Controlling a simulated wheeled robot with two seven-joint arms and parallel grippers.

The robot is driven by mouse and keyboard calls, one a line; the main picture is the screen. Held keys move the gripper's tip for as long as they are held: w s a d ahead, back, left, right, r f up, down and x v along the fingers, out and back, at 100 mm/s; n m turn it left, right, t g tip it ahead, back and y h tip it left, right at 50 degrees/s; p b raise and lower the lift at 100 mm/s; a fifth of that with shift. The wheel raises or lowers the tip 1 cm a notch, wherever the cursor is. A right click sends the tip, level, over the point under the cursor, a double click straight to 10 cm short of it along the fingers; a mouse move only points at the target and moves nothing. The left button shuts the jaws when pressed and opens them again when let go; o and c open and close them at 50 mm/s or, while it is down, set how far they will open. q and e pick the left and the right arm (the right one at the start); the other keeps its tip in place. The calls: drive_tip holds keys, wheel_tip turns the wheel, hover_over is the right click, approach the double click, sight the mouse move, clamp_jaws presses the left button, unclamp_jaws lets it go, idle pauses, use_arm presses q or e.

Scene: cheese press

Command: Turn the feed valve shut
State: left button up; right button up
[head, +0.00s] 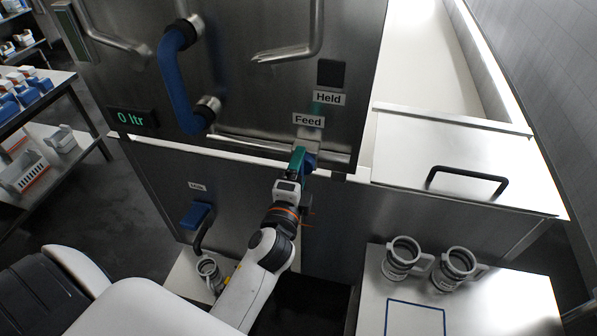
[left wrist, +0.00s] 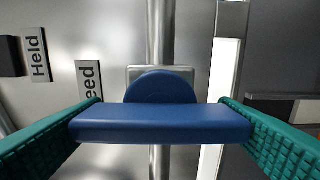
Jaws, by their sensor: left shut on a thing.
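The feed valve's blue handle (left wrist: 160,123) sits on a steel pipe (left wrist: 160,40), beside the Feed label (left wrist: 90,83). In the left wrist view the handle lies across the picture, with its rounded hub behind it. My left gripper (left wrist: 160,130) has its green fingers at the handle's two ends and is shut on it. In the head view the left gripper (head: 303,160) is at the valve just below the Feed label (head: 308,120) and hides most of the handle. My right gripper is not in view.
A Held label (head: 328,99) is above Feed. A display (head: 134,118) reads 0 ltr. A Milk label and blue handle (head: 195,215) are lower left. A lidded bench (head: 460,150) and a table with two cup-like vessels (head: 403,254) stand right.

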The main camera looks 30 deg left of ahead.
use_arm(q)
drive_tip(key=o, duration=0.9)
drive_tip(key=shift+s, duration=0.1)
drive_tip(key=shift+s+d+f, duration=0.15)
drive_tip(key=shift+s, duration=0.2)
drive_tip(key=b+v, duration=0.4)
drive_tip(key=v, duration=0.7)
drive_tip(key=shift+b, duration=0.3)
